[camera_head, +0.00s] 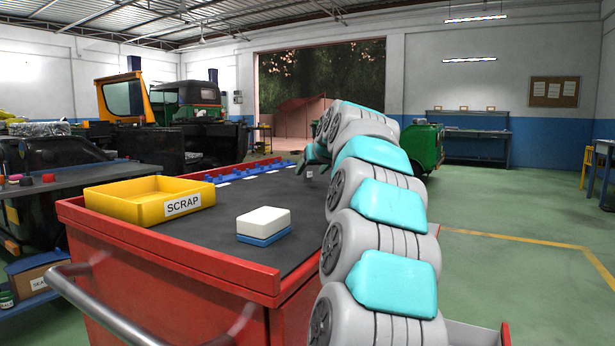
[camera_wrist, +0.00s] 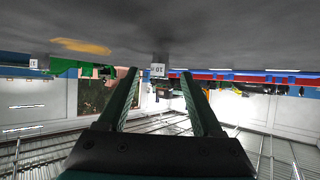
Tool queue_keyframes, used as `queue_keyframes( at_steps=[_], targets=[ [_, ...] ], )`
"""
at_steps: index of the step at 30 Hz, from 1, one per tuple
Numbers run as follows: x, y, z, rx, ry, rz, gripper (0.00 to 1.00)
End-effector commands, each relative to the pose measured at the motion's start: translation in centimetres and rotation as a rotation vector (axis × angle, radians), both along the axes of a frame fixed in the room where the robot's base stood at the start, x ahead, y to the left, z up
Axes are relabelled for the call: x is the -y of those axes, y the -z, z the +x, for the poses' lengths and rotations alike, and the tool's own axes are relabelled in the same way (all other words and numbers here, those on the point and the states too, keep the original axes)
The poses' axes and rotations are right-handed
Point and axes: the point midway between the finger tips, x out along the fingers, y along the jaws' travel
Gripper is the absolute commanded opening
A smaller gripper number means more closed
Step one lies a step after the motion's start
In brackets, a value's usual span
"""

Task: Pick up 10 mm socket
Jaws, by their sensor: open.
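My gripper (camera_wrist: 159,72) is open in the wrist view, its two dark green fingers apart with nothing between them. The wrist view is upside down. Beyond the fingertips, in line with the gap, is a small white tag (camera_wrist: 157,70) that seems to read 10, at a grey piece (camera_wrist: 160,58) that may be the 10 mm socket. It is blurred, and I cannot tell its shape. In the head view my gripper (camera_head: 304,163) is small, low over the cart's far end and partly hidden by my arm; no socket can be made out there.
The red cart (camera_head: 170,240) has a dark top. On it are a yellow SCRAP bin (camera_head: 125,205), a white-and-blue block (camera_head: 264,222) and a blue rail (camera_head: 262,167) with white labels along the far edge. The dark top between block and rail is clear.

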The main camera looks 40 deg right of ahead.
Motion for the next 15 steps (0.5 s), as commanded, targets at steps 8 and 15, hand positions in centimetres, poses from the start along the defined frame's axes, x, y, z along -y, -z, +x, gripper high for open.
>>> queue_keyframes(
  at_steps=[8,15],
  targets=[
    [1.3,1.4,2.3,0.0,0.0,0.0,0.67],
    [1.3,1.4,2.3,-0.001,-0.001,0.0,0.61]
  ],
)
